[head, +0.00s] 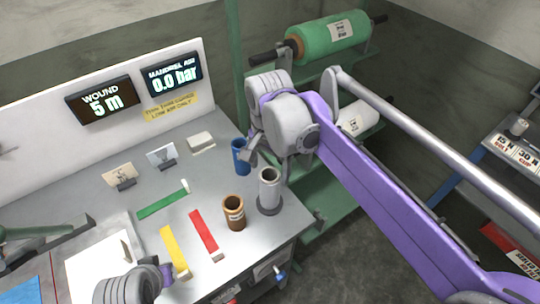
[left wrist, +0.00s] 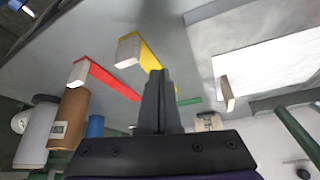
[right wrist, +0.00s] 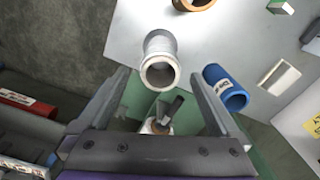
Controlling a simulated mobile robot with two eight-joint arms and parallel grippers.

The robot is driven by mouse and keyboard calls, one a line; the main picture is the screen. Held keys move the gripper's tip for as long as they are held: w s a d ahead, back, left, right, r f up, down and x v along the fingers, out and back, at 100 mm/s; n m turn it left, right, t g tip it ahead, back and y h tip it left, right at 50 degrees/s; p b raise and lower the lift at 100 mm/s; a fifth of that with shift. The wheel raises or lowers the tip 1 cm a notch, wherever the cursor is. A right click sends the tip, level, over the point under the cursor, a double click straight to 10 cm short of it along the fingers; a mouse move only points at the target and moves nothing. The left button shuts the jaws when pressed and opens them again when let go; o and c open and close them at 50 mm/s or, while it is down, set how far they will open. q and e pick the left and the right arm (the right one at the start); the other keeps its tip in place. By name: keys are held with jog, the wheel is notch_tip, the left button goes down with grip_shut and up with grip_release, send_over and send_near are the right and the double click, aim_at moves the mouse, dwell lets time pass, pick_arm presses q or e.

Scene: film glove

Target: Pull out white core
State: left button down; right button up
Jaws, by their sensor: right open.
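The white core (head: 269,185) is a pale hollow tube standing upright in a dark round holder (head: 270,207) near the right edge of the table. It also shows in the right wrist view (right wrist: 160,60), its open end facing the camera. My right gripper (head: 253,150) is open and empty above and behind the white core, near the blue core (head: 241,158). In the right wrist view the core's open end lies between the fingers, apart from both. My left gripper (left wrist: 160,78) is shut with nothing visible in it.
A brown core (head: 234,212) stands beside the white core. Red (head: 205,232), yellow (head: 172,250) and green (head: 162,203) strips lie on the table (head: 150,215). A rack behind holds a green roll (head: 330,40) and a white roll (head: 357,118). Two displays read 5 m and 0.0 bar.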

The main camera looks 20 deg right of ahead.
pick_arm(q)
jog(key=shift+f, duration=0.3)
pick_arm(e)
notch_tip(320, 180, down, 7)
jog(key=shift+w+f, duration=0.1)
jog(key=c, duration=1.4)
jog(key=shift+c, duration=0.2)
pick_arm(q)
jog(key=shift+w+r, duration=0.15)
jog(key=shift+r, duration=0.25)
pick_arm(e)
jog(key=shift+r, duration=0.55)
